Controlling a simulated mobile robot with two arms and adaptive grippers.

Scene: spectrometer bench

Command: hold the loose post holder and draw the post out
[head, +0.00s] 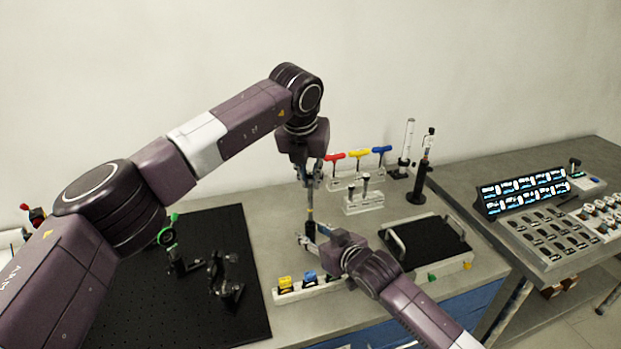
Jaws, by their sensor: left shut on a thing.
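A slim upright post (310,207) with a tan band hangs below my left gripper (309,182), which is shut on it from above. Right under the post is the dark post holder (310,231), small and partly hidden by my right gripper. My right gripper (314,238) is low at the holder, reaching in from the right. Its fingers are beside the holder, but I cannot tell whether they grip it. The post and holder are in line; whether the post's lower end is still inside the holder is too small to tell.
A black breadboard (215,290) with dark optic mounts lies at left. A white rack with yellow and blue blocks (285,284) stands in front. Behind are coloured T-handle tools (358,155) and a white stand (364,203). A black-lined tray (428,245) sits at right.

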